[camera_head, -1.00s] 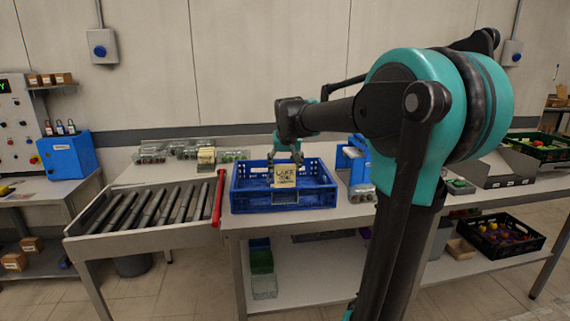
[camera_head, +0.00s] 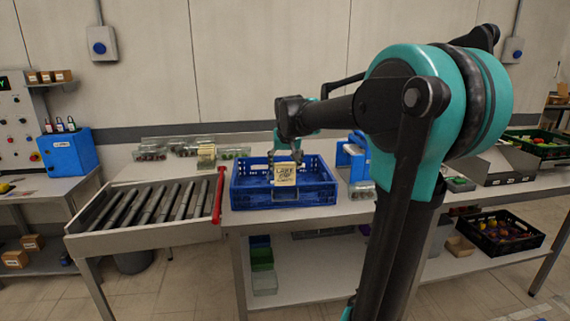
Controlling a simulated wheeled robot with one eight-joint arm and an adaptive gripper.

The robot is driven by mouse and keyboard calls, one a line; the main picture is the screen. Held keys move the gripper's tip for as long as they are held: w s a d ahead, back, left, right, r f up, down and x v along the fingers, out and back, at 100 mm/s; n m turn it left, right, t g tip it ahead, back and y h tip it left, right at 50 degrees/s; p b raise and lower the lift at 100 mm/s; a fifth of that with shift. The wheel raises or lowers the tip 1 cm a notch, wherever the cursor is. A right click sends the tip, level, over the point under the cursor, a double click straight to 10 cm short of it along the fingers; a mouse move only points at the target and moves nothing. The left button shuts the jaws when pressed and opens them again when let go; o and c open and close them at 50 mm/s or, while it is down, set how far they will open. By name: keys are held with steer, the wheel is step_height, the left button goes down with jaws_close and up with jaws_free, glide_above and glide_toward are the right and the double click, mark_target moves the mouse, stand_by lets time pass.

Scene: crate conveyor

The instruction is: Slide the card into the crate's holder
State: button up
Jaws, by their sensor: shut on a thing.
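The blue crate (camera_head: 250,198) stands on the table at the right end of the roller conveyor. A cream card (camera_head: 285,176) with dark printed lettering is upright at the crate's front wall. My gripper (camera_head: 287,158) is above the crate, shut on the top of the card. The card's lower edge overlaps the front wall in this view.
The roller conveyor (camera_head: 150,207) with a red bar (camera_head: 217,194) lies left of the crate. Clear punnets (camera_head: 150,153) and a stack of cards (camera_head: 206,154) stand behind it. A blue box (camera_head: 352,157) and a punnet (camera_head: 362,190) stand close on the crate's right.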

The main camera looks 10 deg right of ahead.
mark_target(285, 175)
steer(key=shift+f, duration=0.25)
steer(key=shift+f, duration=0.35)
steer(key=shift+f, duration=0.6)
steer(key=shift+f, duration=0.4)
steer(key=shift+f, duration=0.95)
stand_by(0.5)
steer(key=o, duration=1)
steer(key=shift+o, duration=0.2)
steer(key=shift+r, duration=0.1)
